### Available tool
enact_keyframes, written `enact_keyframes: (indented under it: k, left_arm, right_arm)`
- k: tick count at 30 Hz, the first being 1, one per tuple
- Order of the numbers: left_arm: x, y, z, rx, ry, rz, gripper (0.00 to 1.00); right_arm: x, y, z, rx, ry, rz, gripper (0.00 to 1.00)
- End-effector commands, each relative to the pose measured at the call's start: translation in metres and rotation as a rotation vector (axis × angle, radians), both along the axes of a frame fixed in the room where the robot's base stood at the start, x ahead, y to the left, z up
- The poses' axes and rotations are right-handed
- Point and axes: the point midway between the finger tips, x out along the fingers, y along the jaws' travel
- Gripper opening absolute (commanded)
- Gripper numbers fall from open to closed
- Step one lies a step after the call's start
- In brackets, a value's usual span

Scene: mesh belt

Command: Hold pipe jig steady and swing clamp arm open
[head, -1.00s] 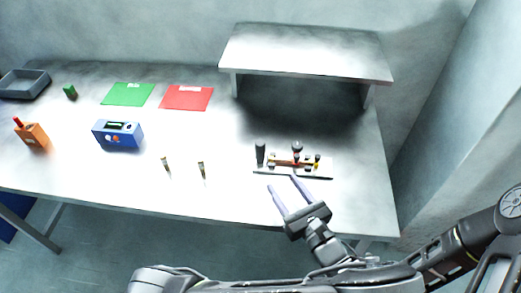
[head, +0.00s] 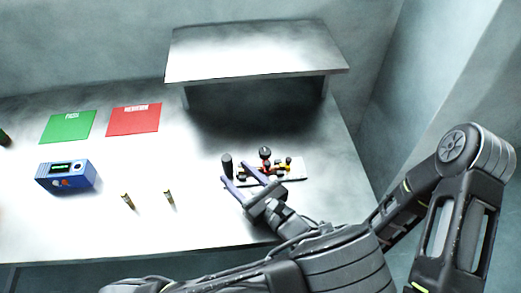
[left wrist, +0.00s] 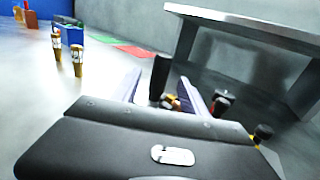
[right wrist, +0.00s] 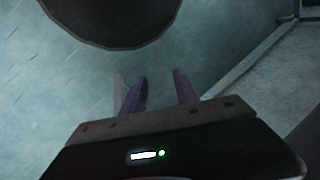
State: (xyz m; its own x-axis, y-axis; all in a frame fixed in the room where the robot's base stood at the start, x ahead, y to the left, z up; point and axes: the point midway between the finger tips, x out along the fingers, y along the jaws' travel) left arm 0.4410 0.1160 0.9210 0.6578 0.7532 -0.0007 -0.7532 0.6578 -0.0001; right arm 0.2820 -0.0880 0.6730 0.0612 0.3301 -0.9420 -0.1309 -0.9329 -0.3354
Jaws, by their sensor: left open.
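The pipe jig (head: 298,171) is a pale plate with small dark, red and yellow fittings on the table, in front of the grey shelf. A black upright post (head: 227,166) stands at its left end and also shows in the left wrist view (left wrist: 159,76). A dark round knob (head: 265,153) stands up from the fittings; which part is the clamp arm I cannot tell. My left gripper (head: 236,173) is open at the jig's front left, its fingers partly covering it. In the left wrist view, brass-coloured parts (left wrist: 170,102) show between the fingers. My right gripper (right wrist: 160,75) is open and empty, away from the jig.
Two small brass-and-dark fittings (head: 169,199) stand on the table left of the jig. A blue box (head: 68,176) with a display is further left. Green (head: 69,126) and red (head: 133,119) mats lie behind. The raised shelf (head: 255,52) overhangs behind the jig.

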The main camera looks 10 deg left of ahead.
Motion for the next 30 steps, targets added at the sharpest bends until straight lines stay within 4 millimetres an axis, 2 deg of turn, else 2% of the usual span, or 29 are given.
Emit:
enact_keyframes:
  k: [5,8,13,15,18,21,24,26,29,30]
  left_arm:
    - [0.0,0.0,0.0,0.0,0.0,0.0,0.52]
    - [0.0,0.0,0.0,0.0,0.0,0.0,0.52]
    - [0.0,0.0,0.0,0.0,0.0,0.0,0.52]
    - [0.0,0.0,0.0,0.0,0.0,0.0,0.52]
    - [0.0,0.0,0.0,0.0,0.0,0.0,0.52]
    - [0.0,0.0,0.0,0.0,0.0,0.0,0.52]
    - [0.0,0.0,0.0,0.0,0.0,0.0,0.52]
    - [0.0,0.0,0.0,0.0,0.0,0.0,0.52]
    - [0.0,0.0,0.0,0.0,0.0,0.0,0.52]
    - [0.0,0.0,0.0,0.0,0.0,0.0,0.52]
  right_arm:
    - [0.028,-0.049,-0.012,-0.068,-0.085,0.04,0.36]
    - [0.05,-0.095,-0.017,-0.134,-0.152,0.081,0.36]
    - [0.094,-0.192,-0.015,-0.281,-0.25,0.132,0.36]
    - [0.117,-0.23,-0.006,-0.342,-0.277,0.113,0.36]
    - [0.158,-0.276,0.017,-0.413,-0.307,0.026,0.36]
    - [0.206,-0.306,0.05,-0.453,-0.337,-0.126,0.36]
    - [0.256,-0.319,0.092,-0.449,-0.367,-0.317,0.36]
    - [0.284,-0.317,0.119,-0.425,-0.378,-0.44,0.36]
    - [0.326,-0.296,0.165,-0.345,-0.378,-0.644,0.36]
    - [0.339,-0.282,0.183,-0.304,-0.366,-0.718,0.36]
